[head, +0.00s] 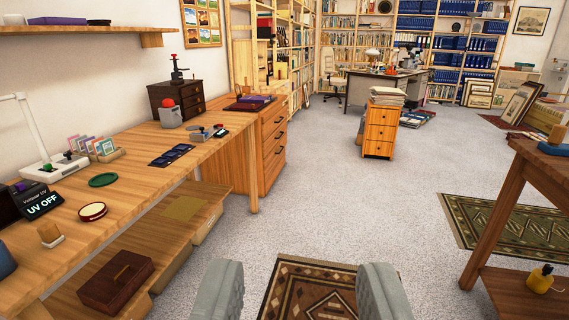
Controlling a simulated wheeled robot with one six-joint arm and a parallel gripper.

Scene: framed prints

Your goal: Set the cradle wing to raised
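My gripper (300,268) is at the bottom of the head view. Its two grey fingers are wide apart with nothing between them, above the carpet and a patterned rug. I cannot make out a cradle wing for certain. A dark red flat thing (236,107) with a purple block on it lies on the wooden drawer cabinet (272,150), left of centre and well beyond my gripper. It is too small to tell whether it is a cradle or how any wing stands.
A long wooden workbench (135,182) with small tools runs along the left. A dark-legged table (547,170) stands at the right. A small drawer unit (380,132) and a desk (372,88) stand farther back. Grey carpet (330,205) lies open between them.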

